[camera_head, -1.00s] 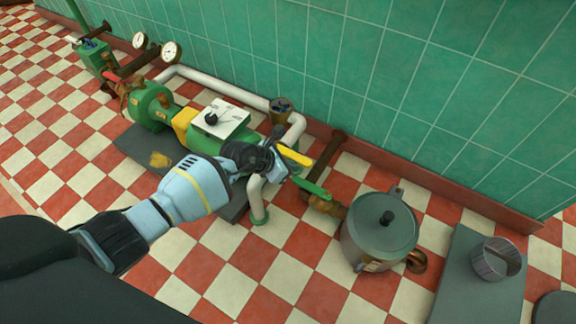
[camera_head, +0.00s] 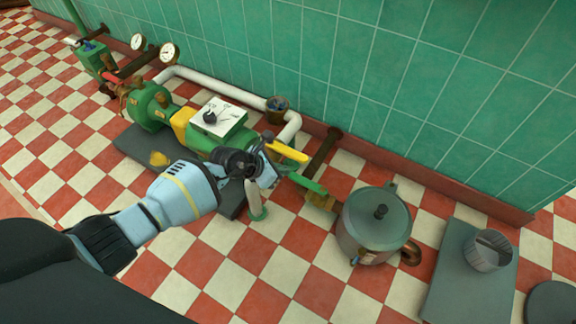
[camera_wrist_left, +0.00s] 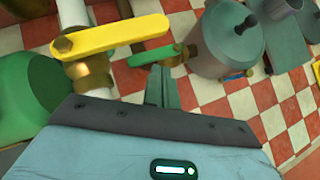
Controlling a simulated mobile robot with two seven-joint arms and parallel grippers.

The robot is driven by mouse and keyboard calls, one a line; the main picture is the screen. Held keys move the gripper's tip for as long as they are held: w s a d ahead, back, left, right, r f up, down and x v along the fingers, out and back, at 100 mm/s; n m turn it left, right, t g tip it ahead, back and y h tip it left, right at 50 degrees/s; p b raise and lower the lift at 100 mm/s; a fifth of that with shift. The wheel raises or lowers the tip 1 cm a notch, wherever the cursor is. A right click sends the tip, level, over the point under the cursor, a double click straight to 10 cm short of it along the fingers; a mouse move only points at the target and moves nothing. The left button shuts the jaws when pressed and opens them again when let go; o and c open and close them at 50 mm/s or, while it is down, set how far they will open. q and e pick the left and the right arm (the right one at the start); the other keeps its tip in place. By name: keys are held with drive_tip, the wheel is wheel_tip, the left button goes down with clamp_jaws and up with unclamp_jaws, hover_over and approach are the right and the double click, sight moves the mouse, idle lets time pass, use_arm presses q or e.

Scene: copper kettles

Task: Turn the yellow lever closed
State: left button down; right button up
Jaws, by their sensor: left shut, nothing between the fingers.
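The yellow lever (camera_head: 287,152) sticks out to the right beside the white pipe. In the left wrist view the yellow lever (camera_wrist_left: 112,36) runs from its pivot nut at the left to a free end at the right, across the white pipe, above a brass valve body (camera_wrist_left: 92,74). My left gripper (camera_head: 274,168) is shut and empty, just below and left of the lever in the head view. In the wrist view its closed fingertips (camera_wrist_left: 160,82) lie below the lever's free end, with a visible gap. My right gripper is not in view.
A green lever (camera_wrist_left: 158,56) sits close beyond my fingertips, on a brass valve. A grey lidded pot (camera_head: 377,222) stands to the right. A green pump (camera_head: 152,106) and a white control box (camera_head: 218,119) lie left. The green tiled wall (camera_head: 410,80) rises behind.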

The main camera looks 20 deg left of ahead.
use_arm(q)
drive_tip(key=s+a+r+p, duration=0.1)
drive_tip(key=s+r+p, duration=0.5)
drive_tip(key=s+r, duration=0.1)
drive_tip(key=shift+s+a, duration=0.15)
drive_tip(key=shift+s, duration=0.1)
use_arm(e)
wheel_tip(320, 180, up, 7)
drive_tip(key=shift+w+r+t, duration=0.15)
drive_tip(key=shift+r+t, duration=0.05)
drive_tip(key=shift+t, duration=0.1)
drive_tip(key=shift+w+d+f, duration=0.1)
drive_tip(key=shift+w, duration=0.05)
